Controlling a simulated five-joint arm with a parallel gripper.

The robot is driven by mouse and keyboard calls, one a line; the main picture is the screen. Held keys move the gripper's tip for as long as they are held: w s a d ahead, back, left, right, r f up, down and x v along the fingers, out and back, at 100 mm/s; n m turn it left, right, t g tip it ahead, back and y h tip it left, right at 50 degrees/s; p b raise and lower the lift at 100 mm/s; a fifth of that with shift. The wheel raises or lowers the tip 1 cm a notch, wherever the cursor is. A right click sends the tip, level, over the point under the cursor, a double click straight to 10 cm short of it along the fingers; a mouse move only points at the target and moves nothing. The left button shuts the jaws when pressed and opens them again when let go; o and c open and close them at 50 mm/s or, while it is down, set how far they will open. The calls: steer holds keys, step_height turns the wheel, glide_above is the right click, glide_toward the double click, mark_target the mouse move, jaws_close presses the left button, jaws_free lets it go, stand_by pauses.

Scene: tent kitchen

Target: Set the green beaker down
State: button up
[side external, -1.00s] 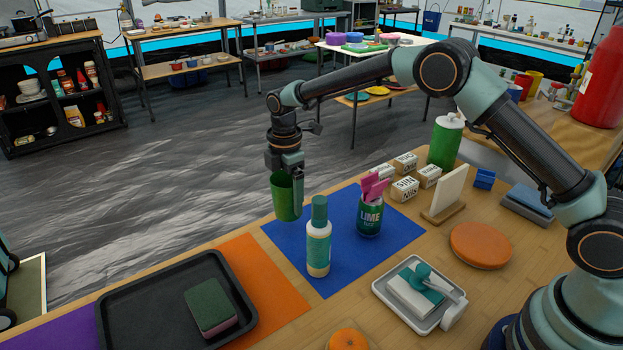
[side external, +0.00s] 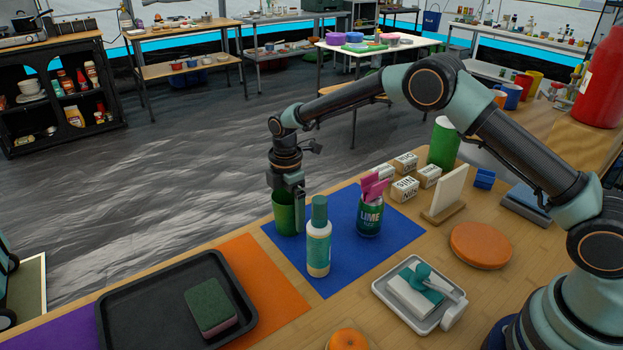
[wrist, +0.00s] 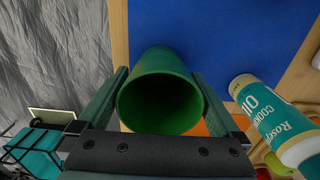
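The green beaker (side external: 284,214) is upright at the left part of the blue mat (side external: 399,229), behind the oil bottle. Its base is at the mat or just above it; I cannot tell which. My gripper (side external: 288,205) points down, with its fingers on either side of the beaker, shut on it. In the wrist view the open mouth of the beaker (wrist: 160,100) shows between the two fingers, and it looks empty inside.
The cooking oil bottle (side external: 318,245) stands close in front and right of the beaker. A green LIME can (side external: 369,217) with pink items stands further right on the mat. A black tray (side external: 140,310) with a sponge (side external: 210,306) lies left, partly over an orange mat (side external: 262,279).

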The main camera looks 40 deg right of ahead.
steer(key=s+d+r+m+t, duration=0.1)
steer(key=s+d+r+m, duration=0.1)
steer(key=r, duration=0.8)
steer(key=s+d+r+m, duration=0.2)
steer(key=r, duration=0.8)
steer(key=s+d+r+m+t, duration=0.1)
steer(key=s+d+r+m, duration=0.25)
steer(key=s, duration=0.25)
steer(key=s+d+r+m+t, duration=0.2)
steer(key=s+m, duration=0.3)
steer(key=s, duration=0.1)
steer(key=s+d+f+m+t, duration=0.1)
steer(key=s+d+f+m, duration=0.1)
steer(key=s+m, duration=0.3)
steer(key=shift+s+d+f+t, duration=0.3)
steer(key=shift+s+f, duration=0.25)
steer(key=shift+s, duration=1.2)
steer(key=shift+m, duration=0.25)
